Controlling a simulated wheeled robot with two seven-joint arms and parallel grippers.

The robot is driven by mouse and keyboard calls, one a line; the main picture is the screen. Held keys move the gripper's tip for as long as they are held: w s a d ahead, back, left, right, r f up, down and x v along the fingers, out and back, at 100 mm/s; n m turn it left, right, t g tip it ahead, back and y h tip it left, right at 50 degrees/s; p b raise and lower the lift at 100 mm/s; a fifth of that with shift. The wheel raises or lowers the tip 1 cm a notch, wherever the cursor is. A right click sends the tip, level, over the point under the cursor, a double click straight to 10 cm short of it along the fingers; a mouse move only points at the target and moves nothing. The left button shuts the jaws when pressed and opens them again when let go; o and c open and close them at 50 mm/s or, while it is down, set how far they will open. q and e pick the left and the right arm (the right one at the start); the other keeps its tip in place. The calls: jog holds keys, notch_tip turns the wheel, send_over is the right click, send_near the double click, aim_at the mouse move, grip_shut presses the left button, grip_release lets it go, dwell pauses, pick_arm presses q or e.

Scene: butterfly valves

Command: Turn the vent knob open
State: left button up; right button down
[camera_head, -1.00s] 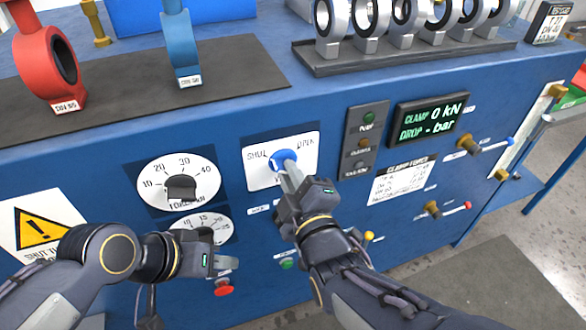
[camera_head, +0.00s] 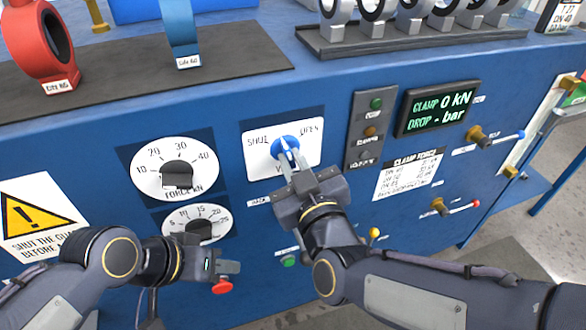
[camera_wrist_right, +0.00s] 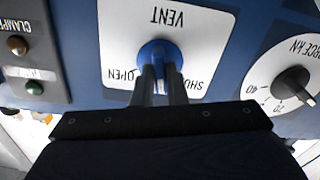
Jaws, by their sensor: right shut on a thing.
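The blue vent knob (camera_head: 285,146) sits on a white plate (camera_head: 309,151) marked SHUT on the left and OPEN on the right. Its white pointer line points up, slightly left, between the two words. My right gripper (camera_head: 291,160) is shut on the knob from below. In the right wrist view the fingers (camera_wrist_right: 163,85) are on both sides of the blue knob (camera_wrist_right: 158,52), hiding part of it. My left gripper (camera_head: 230,268) hangs low at the left, near a red button and away from the vent; its finger gap is not clear.
Two dials, a force dial (camera_head: 176,168) and a smaller one (camera_head: 196,222), lie left of the vent. A column of buttons (camera_head: 371,131) and a display (camera_head: 437,107) reading 0 kN lie right. Rings stand on the bench top above.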

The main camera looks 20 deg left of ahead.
jog(key=m+b, duration=0.2)
jog(key=m, duration=0.1)
jog(key=m+b, duration=0.2)
jog(key=m, duration=0.2)
jog(key=shift+d+f, duration=0.1)
jog(key=shift+f, duration=0.1)
jog(key=m+b, duration=0.3)
jog(key=m, duration=0.1)
jog(key=shift+m, duration=0.3)
jog(key=shift+m+b, duration=0.65)
jog(key=shift+m, duration=0.85)
jog(key=shift+r, duration=0.1)
jog(key=c, duration=1.5)
grip_release()
jog(key=shift+o, duration=0.2)
jog(key=p+v, duration=0.1)
jog(key=v, duration=0.6)
jog(key=shift+s+d+p, duration=0.2)
jog(key=shift+s+p, duration=0.1)
jog(key=shift+p, duration=0.05)
